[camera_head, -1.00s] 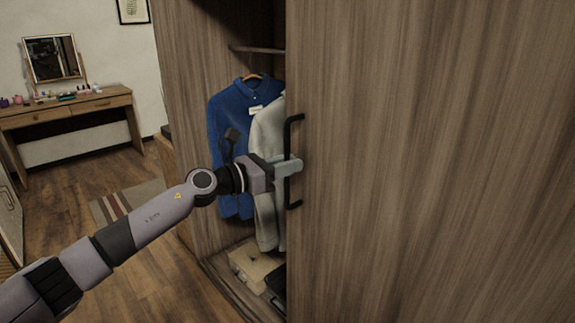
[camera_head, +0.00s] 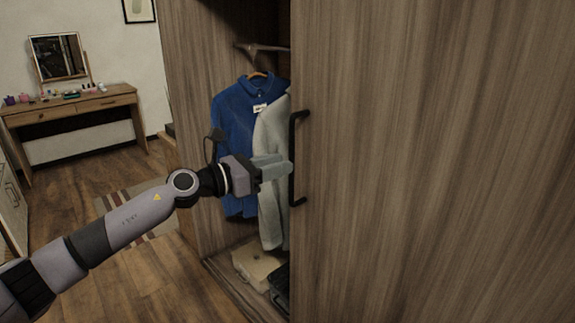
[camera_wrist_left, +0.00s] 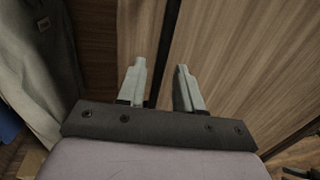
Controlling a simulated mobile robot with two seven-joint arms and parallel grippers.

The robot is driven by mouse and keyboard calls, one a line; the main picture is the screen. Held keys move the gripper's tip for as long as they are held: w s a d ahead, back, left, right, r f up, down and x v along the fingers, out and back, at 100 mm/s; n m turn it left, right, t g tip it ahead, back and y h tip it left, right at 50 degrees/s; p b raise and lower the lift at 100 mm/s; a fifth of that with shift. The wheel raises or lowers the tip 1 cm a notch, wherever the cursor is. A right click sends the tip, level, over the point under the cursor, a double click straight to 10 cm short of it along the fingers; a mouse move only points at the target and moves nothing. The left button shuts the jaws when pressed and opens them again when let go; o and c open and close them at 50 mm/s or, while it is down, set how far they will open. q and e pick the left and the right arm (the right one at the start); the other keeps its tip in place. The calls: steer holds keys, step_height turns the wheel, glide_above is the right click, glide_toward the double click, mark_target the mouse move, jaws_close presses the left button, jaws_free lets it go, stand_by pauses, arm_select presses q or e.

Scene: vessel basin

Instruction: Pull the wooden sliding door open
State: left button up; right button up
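The wooden sliding door (camera_head: 430,170) fills the right of the head view. It stands partly open, with the gap on its left side. A black bar handle (camera_head: 293,118) is fixed upright near the door's left edge. My left gripper (camera_head: 288,168) is just left of the handle, at about its mid-height. In the left wrist view my left gripper (camera_wrist_left: 160,80) has its two pale fingers apart, with nothing held between them. A dark upright strip shows beyond the fingers; I cannot tell whether it is the handle. My right gripper is not in view.
A blue shirt (camera_head: 235,115) and a pale garment (camera_head: 270,145) hang inside the wardrobe, close behind my left gripper. Folded items (camera_head: 257,264) lie on its floor. A dressing table (camera_head: 75,108) with a mirror stands far left. The wooden floor in front has a striped rug (camera_head: 150,240).

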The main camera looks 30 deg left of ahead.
arm_select(q)
steer(key=v, duration=0.3)
steer(key=shift+b, duration=0.35)
